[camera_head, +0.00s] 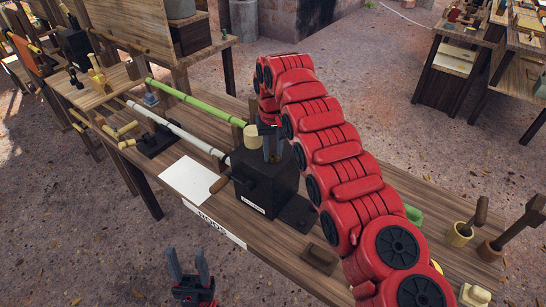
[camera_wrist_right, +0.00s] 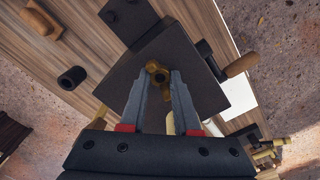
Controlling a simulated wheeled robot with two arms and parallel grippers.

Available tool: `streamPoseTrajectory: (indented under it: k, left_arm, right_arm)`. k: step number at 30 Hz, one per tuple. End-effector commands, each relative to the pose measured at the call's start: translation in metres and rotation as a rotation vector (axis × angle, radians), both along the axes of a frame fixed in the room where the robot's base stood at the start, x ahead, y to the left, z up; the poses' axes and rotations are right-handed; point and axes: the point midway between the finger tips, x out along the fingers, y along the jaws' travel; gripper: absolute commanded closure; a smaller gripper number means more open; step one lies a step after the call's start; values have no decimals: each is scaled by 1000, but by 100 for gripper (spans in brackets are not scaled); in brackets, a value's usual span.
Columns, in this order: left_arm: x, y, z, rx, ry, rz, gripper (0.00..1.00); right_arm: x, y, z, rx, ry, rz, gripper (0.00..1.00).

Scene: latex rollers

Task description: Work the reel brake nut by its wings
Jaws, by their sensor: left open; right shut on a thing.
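The brass-coloured brake nut (camera_wrist_right: 157,72) sits on the face of a black block in the right wrist view. The same black block (camera_head: 262,186) stands on the wooden bench in the head view. My right gripper (camera_wrist_right: 158,84) has a fingertip on each side of the nut and is shut on it. In the head view my red right arm comes down over the bench to this gripper (camera_head: 272,146), its fingers at the top of the block, and the nut cannot be made out there. My left gripper (camera_head: 188,266) is open and empty, in front of the bench's near edge.
A wooden crank handle (camera_head: 219,184) juts from the block's left side. A white sheet (camera_head: 190,180) lies beside it. A green rod (camera_head: 195,101) and a white rod (camera_head: 180,132) run leftward. Wooden-handled tools (camera_head: 478,217) stand at the right end.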

Motion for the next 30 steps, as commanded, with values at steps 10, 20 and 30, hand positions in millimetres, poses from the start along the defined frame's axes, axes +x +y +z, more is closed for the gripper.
streamPoseTrajectory:
  k: [10, 20, 30]
  left_arm:
    - [0, 0, 17, 0, -1, 0, 50]
    - [0, 0, 14, 0, 0, 0, 50]
    - [0, 0, 13, 0, 0, 0, 50]
  right_arm:
    - [-1, 0, 2, 0, 4, 304, 100]
    - [0, 0, 0, 0, 1, 298, 36]
    - [0, 0, 4, -1, -1, 298, 36]
